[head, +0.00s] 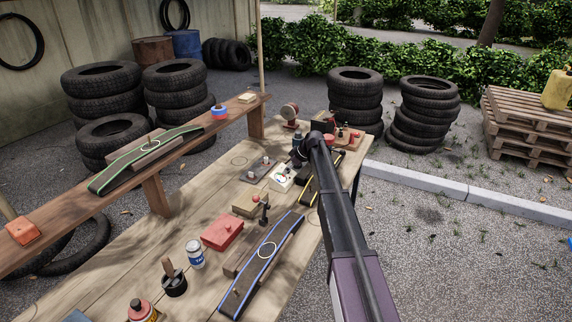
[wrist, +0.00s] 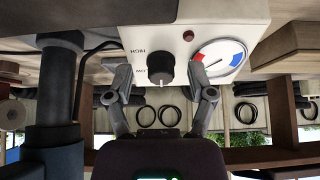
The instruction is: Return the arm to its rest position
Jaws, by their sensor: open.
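My gripper (wrist: 160,80) is open, its two grey fingers apart on either side of a black knob (wrist: 160,68) in the wrist view. The fingers do not appear to touch the knob; the depth between them is hard to tell. The knob is on a white control box (wrist: 216,14) with a red-and-blue dial and upside-down lettering. In the head view my arm (head: 340,215) reaches from the bottom right over the workbench, its end near the white box (head: 283,178). The fingers are not clear there.
The wooden workbench (head: 190,225) holds a red box (head: 222,233), a white can (head: 195,254), a blue-edged curved strip (head: 262,265) and several small parts. A raised plank shelf (head: 70,226) runs along its left. Tyre stacks (head: 355,100) and pallets (head: 530,125) stand behind. Open gravel lies to the right.

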